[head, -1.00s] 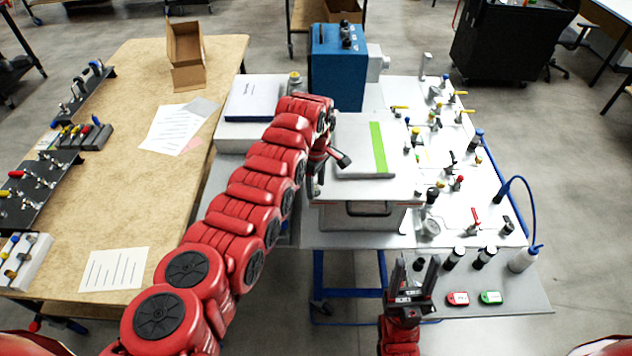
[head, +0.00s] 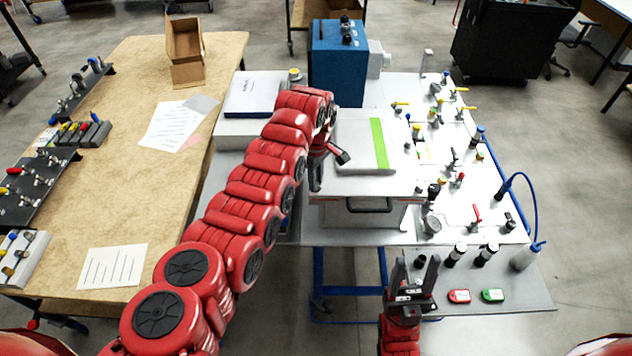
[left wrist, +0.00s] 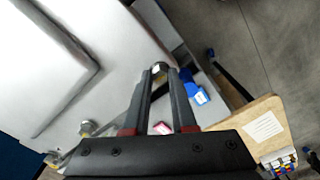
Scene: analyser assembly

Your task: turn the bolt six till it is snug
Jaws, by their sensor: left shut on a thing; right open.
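A bolt with a metallic hex head (left wrist: 160,69) sits between my left gripper's fingertips in the left wrist view. I take it to be bolt six; no number on it can be read. My left gripper (left wrist: 162,76) is shut on its head. In the head view, my left gripper (head: 316,187) points down at the left edge of the light grey analyser box (head: 345,215), and the bolt is hidden there. A second bolt (left wrist: 87,128) stands free on the same pale surface. My right gripper (head: 415,262) is open and empty in front of the bench.
A grey lid panel with a green strip (head: 380,145) lies on the box. A blue unit (head: 337,65) stands behind it. Several valves and fittings crowd the white boards (head: 470,190) at the right.

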